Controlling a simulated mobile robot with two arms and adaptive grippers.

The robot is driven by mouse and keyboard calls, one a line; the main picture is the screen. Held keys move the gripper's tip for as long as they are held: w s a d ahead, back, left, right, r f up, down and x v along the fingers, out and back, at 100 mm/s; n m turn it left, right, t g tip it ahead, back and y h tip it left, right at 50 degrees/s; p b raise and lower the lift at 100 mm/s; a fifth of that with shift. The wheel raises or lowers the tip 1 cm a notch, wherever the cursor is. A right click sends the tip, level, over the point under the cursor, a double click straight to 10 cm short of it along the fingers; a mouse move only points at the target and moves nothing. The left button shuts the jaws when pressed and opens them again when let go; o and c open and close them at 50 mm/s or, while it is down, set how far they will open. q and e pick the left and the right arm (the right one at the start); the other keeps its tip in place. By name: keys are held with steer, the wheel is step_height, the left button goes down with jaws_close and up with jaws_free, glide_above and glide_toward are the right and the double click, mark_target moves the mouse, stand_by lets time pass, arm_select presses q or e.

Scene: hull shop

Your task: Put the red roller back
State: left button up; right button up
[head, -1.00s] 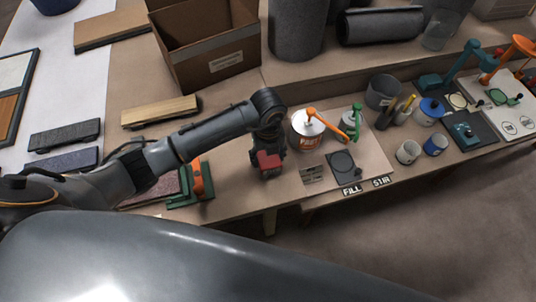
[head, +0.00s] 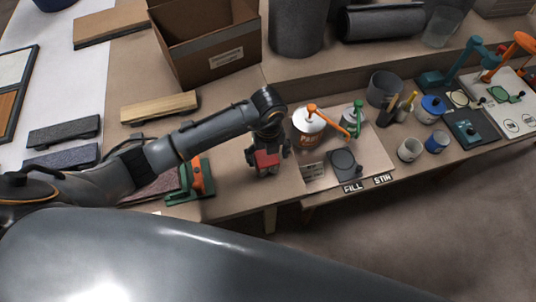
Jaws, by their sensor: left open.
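My left gripper (head: 267,170) is above the bare bench, left of the paint station, pointing down with its fingers spread. A red block-like patch (head: 266,160) shows at the gripper, between its fingers. I cannot tell whether it is part of the gripper or a separate thing. I cannot clearly make out a red roller. A green stand (head: 205,188) holding an orange piece (head: 198,177) is left of the gripper, partly behind my arm. My right gripper is not in view.
A white paint can (head: 306,132) with an orange lever stands right of the gripper, near the dark round pad (head: 343,163) by the FILL and STIR labels. An open cardboard box (head: 215,65) is behind. Grey and blue cups (head: 410,150) stand further right.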

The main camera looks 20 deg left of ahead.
arm_select(q)
steer(key=shift+r, duration=0.3)
step_height(320, 180, up, 13)
steer(key=b, duration=0.1)
steer(key=shift+f, duration=0.1)
stand_by(0.4)
